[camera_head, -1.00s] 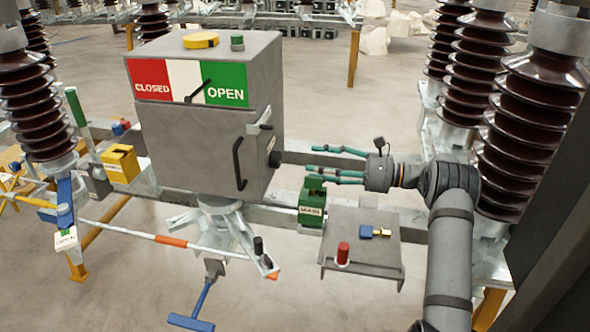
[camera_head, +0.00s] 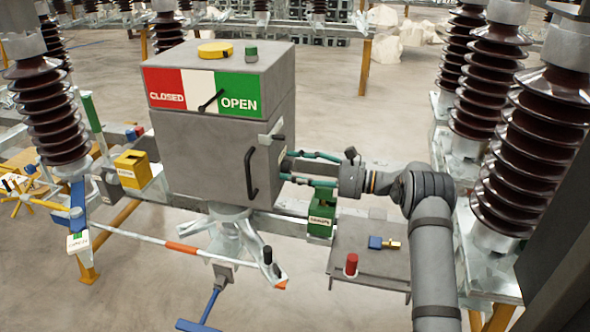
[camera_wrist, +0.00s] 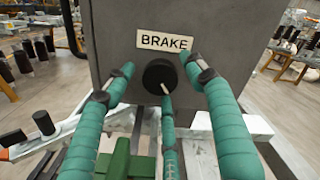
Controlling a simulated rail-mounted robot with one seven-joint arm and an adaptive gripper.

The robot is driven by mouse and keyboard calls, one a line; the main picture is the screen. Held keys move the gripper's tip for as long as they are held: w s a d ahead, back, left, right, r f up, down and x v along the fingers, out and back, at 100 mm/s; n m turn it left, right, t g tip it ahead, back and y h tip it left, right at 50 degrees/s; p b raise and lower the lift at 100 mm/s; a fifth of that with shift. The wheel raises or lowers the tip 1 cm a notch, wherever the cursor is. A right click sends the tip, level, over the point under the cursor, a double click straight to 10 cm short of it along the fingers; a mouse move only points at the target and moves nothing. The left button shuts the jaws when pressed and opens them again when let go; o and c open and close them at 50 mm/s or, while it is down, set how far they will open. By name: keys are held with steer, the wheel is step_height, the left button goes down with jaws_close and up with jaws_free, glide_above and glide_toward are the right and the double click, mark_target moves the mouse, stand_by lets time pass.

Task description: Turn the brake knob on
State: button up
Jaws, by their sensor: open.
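The brake knob (camera_wrist: 160,77) is a round black knob with a pale pointer line, on the grey side wall of the box under a "BRAKE" label (camera_wrist: 164,41) in the wrist view. The pointer slants down to the right. My gripper (camera_wrist: 160,82) has teal padded fingers, open and spread to the left, right and below the knob. Its fingertips are close to the knob; I cannot tell whether they touch it. In the head view my gripper (camera_head: 287,167) reaches the right side of the grey box (camera_head: 210,145), and its fingers largely hide the knob.
A green box (camera_head: 320,222) sits just below my gripper. A grey shelf (camera_head: 370,266) holds a red knob (camera_head: 352,262) and a blue padlock (camera_head: 377,242). A door handle (camera_head: 250,174) and small lever (camera_head: 271,138) jut from the box. Brown insulators (camera_head: 525,140) stand right.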

steer(key=c, duration=1.1)
steer(key=shift+c, duration=0.2)
